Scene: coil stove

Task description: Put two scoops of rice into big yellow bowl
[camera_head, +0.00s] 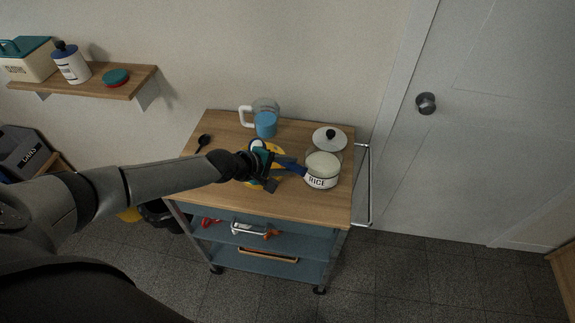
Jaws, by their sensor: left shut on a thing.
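The white rice container (321,183), labelled RICE, stands open on the right part of the wooden cart top, with pale rice (323,162) showing inside. The yellow bowl (276,149) stands to its left, mostly hidden beneath my left gripper and wrist. My left gripper (276,166) is over the bowl, shut on a blue scoop (292,167) that points right toward the rice container. The scoop's far end is at the container's left side; I cannot tell whether it touches or holds rice. My right gripper is not in view.
A lid with a black knob (330,136) lies behind the rice container. A black spoon (203,141) lies at the left. A metal rail (366,185) runs along the cart's right side.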

